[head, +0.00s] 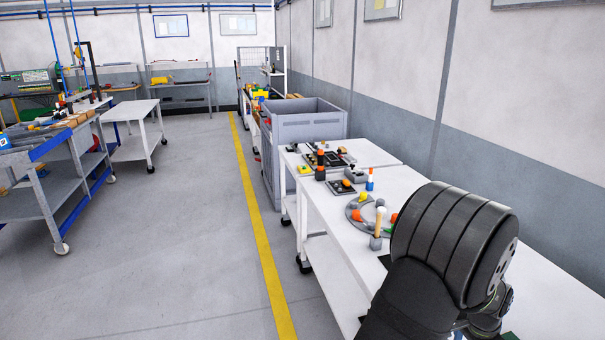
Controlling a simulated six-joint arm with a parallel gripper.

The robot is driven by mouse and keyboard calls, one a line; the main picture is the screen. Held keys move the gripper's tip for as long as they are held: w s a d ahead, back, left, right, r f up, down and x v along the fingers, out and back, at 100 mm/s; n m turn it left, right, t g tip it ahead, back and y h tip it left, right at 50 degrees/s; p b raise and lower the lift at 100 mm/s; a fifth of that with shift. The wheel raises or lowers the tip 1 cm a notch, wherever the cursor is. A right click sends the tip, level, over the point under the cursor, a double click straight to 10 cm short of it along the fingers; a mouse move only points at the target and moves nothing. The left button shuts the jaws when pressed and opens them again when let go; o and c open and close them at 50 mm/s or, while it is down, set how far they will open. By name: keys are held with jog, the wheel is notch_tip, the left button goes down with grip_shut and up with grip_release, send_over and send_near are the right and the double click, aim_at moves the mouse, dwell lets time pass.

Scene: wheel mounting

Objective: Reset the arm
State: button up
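A thick dark grey arm link of mine (448,245) fills the lower right of the head view, over the near part of a white table (455,175). My gripper is not visible; it is out of the frame or hidden behind this link. No wheel can be made out clearly. A grey ring-shaped holder (356,216) with coloured pieces lies on the table just left of my arm. The part of the table behind the arm is hidden.
Small parts and an orange-topped piece (320,160) stand on the table's far half. A grey crate (305,120) stands beyond it. A wall runs along the right. Open floor (190,230) with a yellow line (262,240) lies left. Carts (50,190) stand far left.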

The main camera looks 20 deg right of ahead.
jog(key=s+r, duration=0.4)
jog(key=s, duration=0.2)
jog(key=w+a+f+n, duration=0.2)
jog(key=w+a+n, duration=0.1)
jog(key=w+a, duration=0.55)
jog(key=w+a+f+n, duration=0.3)
jog(key=w+a, duration=0.2)
jog(key=w, duration=0.7)
jog(key=w+a+f+n, duration=0.1)
jog(key=w+a+n, duration=0.1)
jog(key=w+a, duration=0.2)
jog(key=w+a+f+n+t, duration=0.1)
jog(key=w+a, duration=0.3)
jog(key=a, duration=0.6)
jog(key=w+a+f+n+y, duration=0.1)
jog(key=w+a+n, duration=0.2)
jog(key=a, duration=0.3)
jog(key=shift+w+a+f+n, duration=0.4)
jog(key=shift+w, duration=0.2)
